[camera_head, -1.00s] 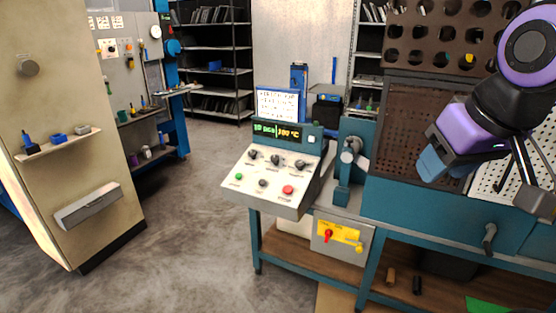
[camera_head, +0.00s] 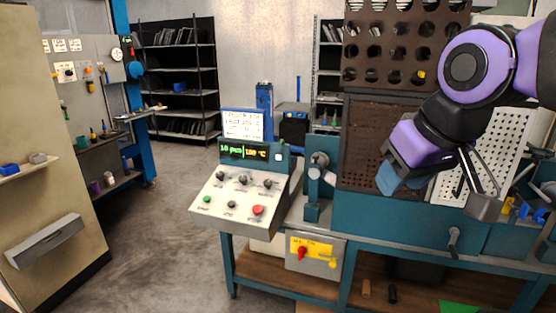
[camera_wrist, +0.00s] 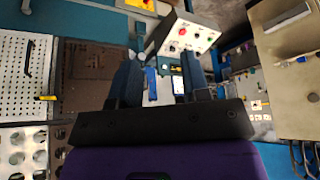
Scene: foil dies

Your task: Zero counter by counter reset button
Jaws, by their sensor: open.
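The control console (camera_head: 215,212) stands left of centre in the head view. Its lit display (camera_head: 243,152) reads what looks like 10 pcs and 180 °C. Its sloped face carries a row of dark knobs, a green button (camera_head: 207,199), a small dark button (camera_head: 230,204) and a red button (camera_head: 257,210). A small pale button (camera_head: 278,157) sits right of the display. The labels are too small to tell which is the counter reset. My gripper (camera_head: 392,180) is open and empty, right of the console and apart from it. In the wrist view, the console (camera_wrist: 200,42) lies beyond the fingers (camera_wrist: 160,65).
A blue lever press (camera_head: 316,185) stands between console and gripper. A brown perforated panel (camera_head: 362,145) and a holed rack (camera_head: 385,75) stand behind my arm. Open floor (camera_head: 155,235) lies left of the console.

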